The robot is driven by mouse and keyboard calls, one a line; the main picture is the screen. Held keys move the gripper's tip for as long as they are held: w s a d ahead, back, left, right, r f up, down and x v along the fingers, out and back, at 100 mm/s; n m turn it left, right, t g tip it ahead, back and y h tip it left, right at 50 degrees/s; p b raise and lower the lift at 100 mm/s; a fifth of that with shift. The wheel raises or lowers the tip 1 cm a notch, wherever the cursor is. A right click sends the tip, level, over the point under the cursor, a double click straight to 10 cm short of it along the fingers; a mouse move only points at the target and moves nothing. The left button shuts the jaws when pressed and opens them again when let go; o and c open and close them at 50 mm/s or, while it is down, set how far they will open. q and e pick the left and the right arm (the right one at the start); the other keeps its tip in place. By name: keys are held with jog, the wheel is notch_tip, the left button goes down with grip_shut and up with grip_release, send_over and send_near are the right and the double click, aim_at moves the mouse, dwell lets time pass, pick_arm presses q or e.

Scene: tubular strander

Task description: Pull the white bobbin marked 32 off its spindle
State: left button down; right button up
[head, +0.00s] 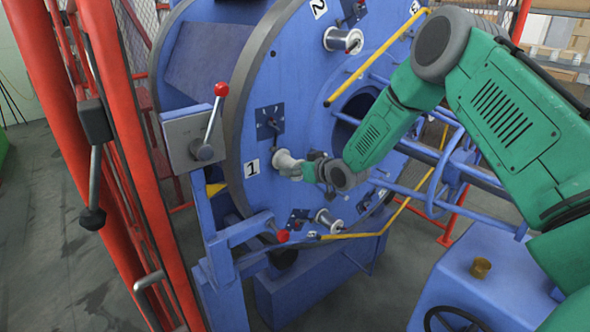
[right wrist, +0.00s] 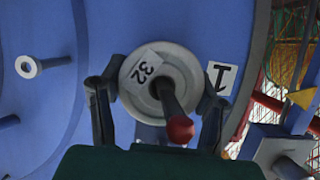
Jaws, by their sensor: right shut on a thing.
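The white bobbin marked 32 (right wrist: 146,77) faces the camera in the right wrist view, its tag on the upper left of its face. In the head view the bobbin (head: 287,161) is on the blue disc beside the number 1 plate. A dark rod with a red ball end (right wrist: 180,128) shows in front of its middle; I cannot tell whether this is the spindle. My right gripper (head: 305,169) is shut on the bobbin, with one finger on each side of it in the right wrist view (right wrist: 160,88). The bobbin is close against the disc. My left gripper is not in view.
Other bobbins sit on the disc (head: 343,40), one at the top and one below (head: 328,219). A red-knobbed lever (head: 212,122) stands left of the disc. Yellow bars (head: 375,57) and blue tubes surround my right arm. Red guard posts (head: 125,130) rise at the left.

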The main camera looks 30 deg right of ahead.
jog(key=shift+s+f, duration=0.25)
jog(key=shift+f, duration=0.1)
jog(key=shift+s+d, duration=0.1)
jog(key=shift+s, duration=0.05)
jog(key=shift+s+r+p, duration=0.1)
jog(key=shift+s+p, duration=0.45)
jog(key=shift+s, duration=0.3)
jog(key=s+d+p, duration=0.1)
jog(key=s+p, duration=0.4)
jog(key=s, duration=1)
jog(key=shift+d+r, duration=0.15)
dwell(0.8)
jog(key=s+p, duration=0.1)
jog(key=s, duration=0.3)
jog(key=shift+s+d+p, duration=0.2)
jog(key=shift+s+p, duration=0.15)
jog(key=shift+s, duration=0.05)
